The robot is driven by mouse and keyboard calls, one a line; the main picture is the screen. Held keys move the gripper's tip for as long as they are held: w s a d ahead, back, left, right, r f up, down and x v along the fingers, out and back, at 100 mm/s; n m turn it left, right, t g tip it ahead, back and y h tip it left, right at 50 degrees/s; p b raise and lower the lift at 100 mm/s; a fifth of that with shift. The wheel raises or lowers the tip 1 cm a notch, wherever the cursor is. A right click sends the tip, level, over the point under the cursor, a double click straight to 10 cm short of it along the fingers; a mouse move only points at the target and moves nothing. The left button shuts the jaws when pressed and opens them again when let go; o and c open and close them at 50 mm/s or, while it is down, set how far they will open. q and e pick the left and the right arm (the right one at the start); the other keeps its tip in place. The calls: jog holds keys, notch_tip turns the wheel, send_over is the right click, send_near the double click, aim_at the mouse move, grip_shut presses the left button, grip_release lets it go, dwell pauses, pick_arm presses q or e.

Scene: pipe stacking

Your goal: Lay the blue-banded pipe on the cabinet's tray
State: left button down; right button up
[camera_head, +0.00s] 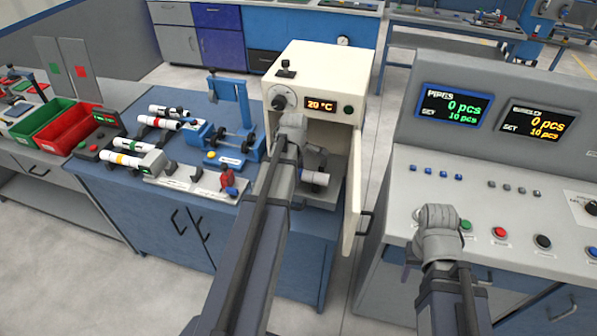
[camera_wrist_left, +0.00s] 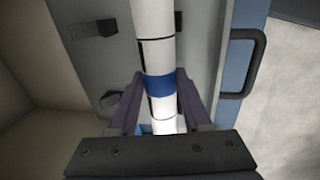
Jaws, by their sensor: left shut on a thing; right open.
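The blue-banded pipe (camera_wrist_left: 159,86) is white with a blue band and thin black rings. My left gripper (camera_wrist_left: 158,100) is shut on it at the band, one finger on each side. In the head view my left gripper (camera_head: 312,163) reaches into the open cream cabinet (camera_head: 318,60), and the pipe's white end (camera_head: 315,178) shows there. A grey surface with dark brackets, apparently the cabinet's tray (camera_wrist_left: 105,65), lies behind the pipe in the wrist view. Whether the pipe touches it, I cannot tell. My right gripper (camera_head: 438,220) is open and empty near the grey console.
The cabinet door (camera_head: 354,190) stands open on the right. Other banded pipes (camera_head: 120,158) lie on the blue workbench at left, near red (camera_head: 70,130) and green bins (camera_head: 45,120). The console (camera_head: 500,200) with buttons and displays is at right.

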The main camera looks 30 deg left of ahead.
pick_arm(q)
jog(key=shift+f+b, duration=0.35)
jog(key=shift+f, duration=0.05)
jog(key=shift+c, duration=1.3)
grip_release()
jog(key=shift+r, duration=0.15)
jog(key=r+p, duration=0.2)
jog(key=s+r+p, duration=0.1)
jog(key=r+p, duration=0.4)
jog(key=shift+s+d+r+p, duration=0.15)
jog(key=shift+s+r+p, duration=0.1)
jog(key=shift+p, duration=0.15)
